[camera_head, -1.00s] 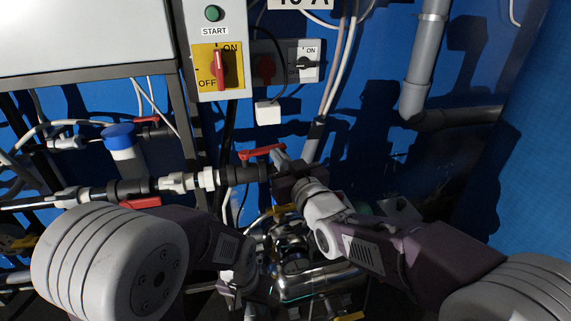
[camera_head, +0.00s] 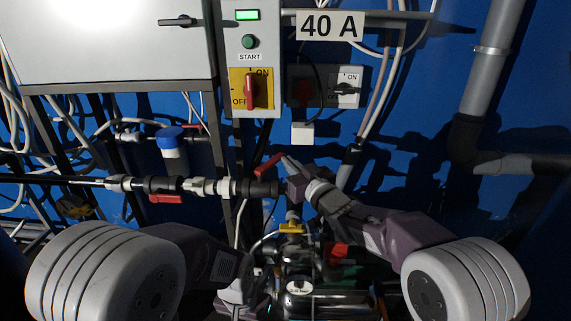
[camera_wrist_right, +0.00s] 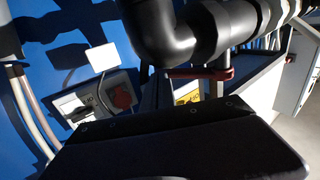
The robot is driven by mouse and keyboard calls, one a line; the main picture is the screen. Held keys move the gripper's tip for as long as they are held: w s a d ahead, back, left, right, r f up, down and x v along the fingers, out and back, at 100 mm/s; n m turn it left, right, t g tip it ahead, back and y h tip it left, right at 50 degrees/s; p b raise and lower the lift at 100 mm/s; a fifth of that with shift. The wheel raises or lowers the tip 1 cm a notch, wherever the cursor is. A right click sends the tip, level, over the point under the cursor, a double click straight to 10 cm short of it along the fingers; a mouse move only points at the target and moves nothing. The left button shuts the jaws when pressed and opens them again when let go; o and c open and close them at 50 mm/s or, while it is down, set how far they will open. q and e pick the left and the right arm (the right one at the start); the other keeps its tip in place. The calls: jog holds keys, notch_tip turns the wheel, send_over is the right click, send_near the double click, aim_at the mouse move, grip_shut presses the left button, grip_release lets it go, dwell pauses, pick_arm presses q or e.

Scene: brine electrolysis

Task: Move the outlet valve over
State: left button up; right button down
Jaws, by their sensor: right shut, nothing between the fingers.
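The valve has a red lever handle (camera_head: 268,165) on top of a black body at the right end of the horizontal pipe run (camera_head: 215,187). The lever slants up to the right in the head view. My right gripper (camera_head: 288,162) is shut and empty, its tips close beside the lever's right end; contact cannot be told.
A second red handle (camera_head: 165,198) sits further left on the pipe. Below are a yellow handle (camera_head: 291,228) and a shiny metal vessel (camera_head: 330,300). The switch panel (camera_head: 250,60) with a red rotary switch stands above, and a grey pipe (camera_head: 490,60) at right.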

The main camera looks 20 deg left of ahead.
aim_at(279, 156)
jog(key=shift+w+a+r+p, duration=0.1)
jog(key=shift+w+a+p, duration=0.45)
jog(key=shift+a, duration=0.35)
jog(key=shift+w+a+p, duration=0.35)
jog(key=shift+w+a, duration=0.25)
jog(key=shift+a, duration=0.4)
